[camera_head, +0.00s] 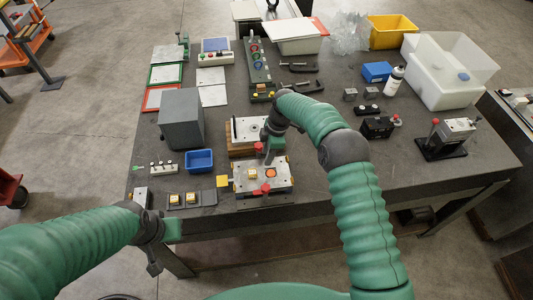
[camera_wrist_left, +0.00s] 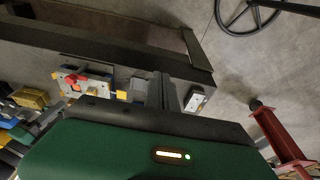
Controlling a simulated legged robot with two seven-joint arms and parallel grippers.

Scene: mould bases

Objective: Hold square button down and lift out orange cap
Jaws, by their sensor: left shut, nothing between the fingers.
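The mould base (camera_head: 281,183) is a pale metal block near the table's front edge, with red knobs and yellow corner pieces. A round orange cap (camera_head: 271,173) sits in its top. My left gripper (camera_head: 153,266) is shut and empty, off the front edge at left. The left wrist view shows the mould base (camera_wrist_left: 99,84) too.
Left of the mould base are a blue tray (camera_head: 199,161) and a grey box (camera_head: 181,118). A plate on a wooden block (camera_head: 243,147) stands behind it. A clamp-like device (camera_head: 443,140) stands at right. The table between them is mostly clear.

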